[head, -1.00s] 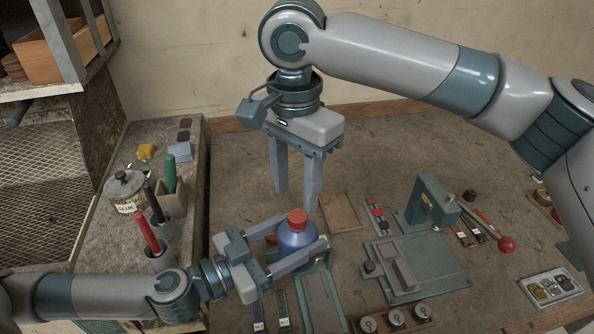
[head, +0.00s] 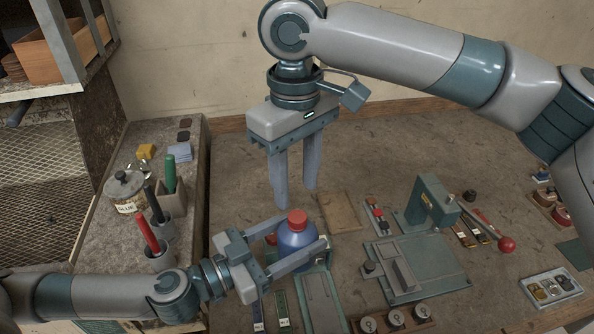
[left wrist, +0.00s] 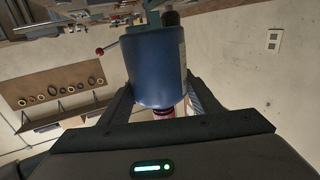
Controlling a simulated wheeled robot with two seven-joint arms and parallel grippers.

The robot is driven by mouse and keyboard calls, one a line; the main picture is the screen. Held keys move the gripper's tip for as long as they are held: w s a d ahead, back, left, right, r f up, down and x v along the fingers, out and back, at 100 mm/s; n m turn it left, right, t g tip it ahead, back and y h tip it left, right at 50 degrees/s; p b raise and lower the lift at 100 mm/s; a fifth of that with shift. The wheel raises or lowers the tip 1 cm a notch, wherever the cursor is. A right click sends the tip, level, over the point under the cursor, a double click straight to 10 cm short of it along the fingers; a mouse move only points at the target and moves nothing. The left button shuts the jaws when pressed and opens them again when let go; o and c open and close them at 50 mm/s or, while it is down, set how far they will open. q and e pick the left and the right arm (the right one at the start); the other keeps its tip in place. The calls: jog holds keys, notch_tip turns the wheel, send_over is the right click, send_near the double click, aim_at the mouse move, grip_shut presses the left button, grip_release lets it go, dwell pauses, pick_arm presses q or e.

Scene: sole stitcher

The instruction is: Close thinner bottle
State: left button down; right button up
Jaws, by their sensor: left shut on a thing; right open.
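The thinner bottle (head: 297,240) is blue and upright, with a red cap (head: 297,219) on its top. My left gripper (head: 302,248) is shut around the bottle's body from the left. In the left wrist view the blue bottle (left wrist: 156,68) fills the space between the fingers, and a reddish part shows below it. My right gripper (head: 296,196) is open and empty, pointing down above and behind the cap, apart from it. I cannot tell whether the cap is screwed tight.
A green stitcher (head: 430,205) with a red-knobbed lever (head: 505,244) stands to the right. A glue jar (head: 124,192) and pen holders stand on the left shelf. A brown pad (head: 341,212) lies behind the bottle. A padlock tray (head: 551,287) lies at the right.

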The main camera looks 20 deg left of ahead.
aim_at(297, 216)
jog(key=n, duration=0.7)
jog(key=shift+r, duration=0.25)
jog(key=n, duration=0.7)
jog(key=shift+r, duration=0.2)
jog(key=n, duration=0.7)
jog(key=shift+r+n, duration=0.2)
jog(key=shift+n, duration=0.1)
jog(key=n, duration=0.4)
jog(key=shift+r, duration=0.1)
jog(key=n, duration=0.3)
jog(key=shift+r+n, duration=0.15)
jog(key=shift+n, duration=0.25)
jog(key=shift+d+f, duration=0.1)
jog(key=shift+f, duration=3.95)
